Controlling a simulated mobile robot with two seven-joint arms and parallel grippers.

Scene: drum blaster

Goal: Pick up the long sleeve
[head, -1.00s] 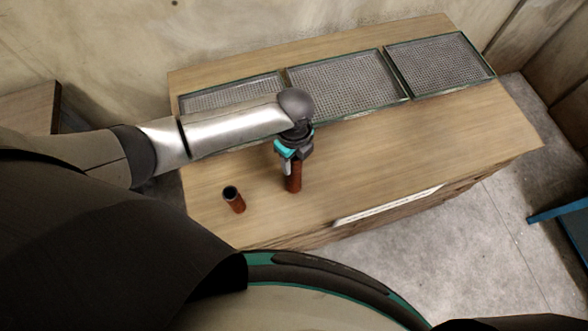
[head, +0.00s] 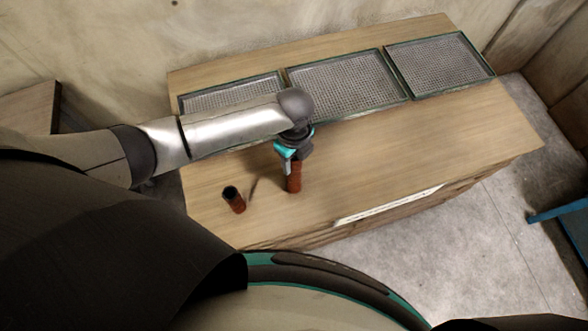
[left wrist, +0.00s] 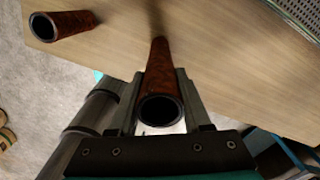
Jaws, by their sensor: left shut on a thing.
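The long sleeve (head: 294,177) is a reddish-brown tube, upright under my left gripper (head: 289,160). In the left wrist view the long sleeve (left wrist: 161,82) stands between the two fingers of my left gripper (left wrist: 160,95), with its dark open end facing the camera. The left gripper is shut on it. I cannot tell whether its lower end touches the table. A shorter brown sleeve (head: 234,199) stands apart on the table to the left; it also shows in the left wrist view (left wrist: 62,25). My right gripper is not in view.
The wooden table (head: 400,150) has a row of mesh trays along its back: a left one (head: 230,95), a middle one (head: 345,85) and a right one (head: 440,62). The table's right front part is clear. A blue frame (head: 558,211) stands on the floor at right.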

